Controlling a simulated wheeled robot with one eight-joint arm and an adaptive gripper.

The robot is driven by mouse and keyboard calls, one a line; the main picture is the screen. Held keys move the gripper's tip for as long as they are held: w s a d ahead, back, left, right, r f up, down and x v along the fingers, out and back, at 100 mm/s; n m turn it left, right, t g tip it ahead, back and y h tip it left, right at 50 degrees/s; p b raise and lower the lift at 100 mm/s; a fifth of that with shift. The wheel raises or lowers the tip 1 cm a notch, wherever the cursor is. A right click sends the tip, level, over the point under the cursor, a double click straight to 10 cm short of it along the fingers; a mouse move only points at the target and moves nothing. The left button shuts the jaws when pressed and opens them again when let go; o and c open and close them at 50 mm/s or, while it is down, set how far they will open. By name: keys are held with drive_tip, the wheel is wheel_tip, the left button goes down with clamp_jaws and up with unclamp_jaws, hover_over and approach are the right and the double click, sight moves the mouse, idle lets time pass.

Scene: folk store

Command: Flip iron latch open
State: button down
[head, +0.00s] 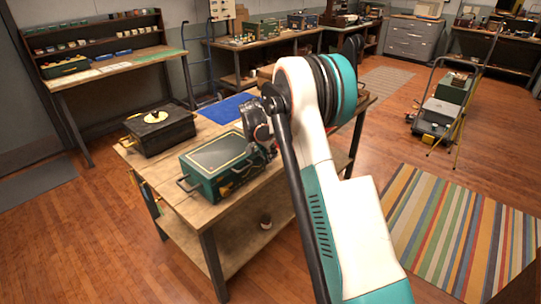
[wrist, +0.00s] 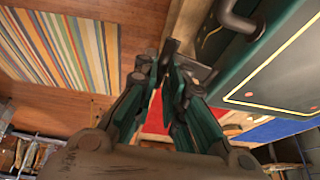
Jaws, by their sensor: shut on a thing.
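A green chest (head: 215,165) with a yellow-lined lid stands shut on the wooden workbench. It also fills the right of the wrist view (wrist: 275,65), with a dark bent handle (wrist: 240,18) at the top. My gripper (wrist: 168,68) is beside the chest's side face, its fingers closed together on a small dark iron latch (wrist: 169,47). The fingers hide much of the latch, so its exact position is hard to tell. In the head view my gripper (head: 262,135) is at the chest's right end, partly covered by my arm.
A blue mat (head: 225,108) lies behind. A striped rug (head: 450,230) covers open floor to the right; a cart (head: 440,112) stands beyond.

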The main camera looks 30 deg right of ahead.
drive_tip(key=shift+w+a+r+g+h, duration=0.15)
drive_tip(key=shift+r+g, duration=0.1)
drive_tip(key=shift+g, duration=0.25)
drive_tip(key=shift+w+a+r+g+h, duration=0.1)
drive_tip(key=shift+r+g+h, duration=0.1)
drive_tip(key=shift+g, duration=0.3)
drive_tip(key=shift+p, duration=0.3)
drive_tip(key=c, duration=1.7)
unclamp_jaws()
drive_tip(key=shift+r, duration=0.1)
drive_tip(key=v, duration=1.2)
drive_tip(key=shift+w+d, duration=0.1)
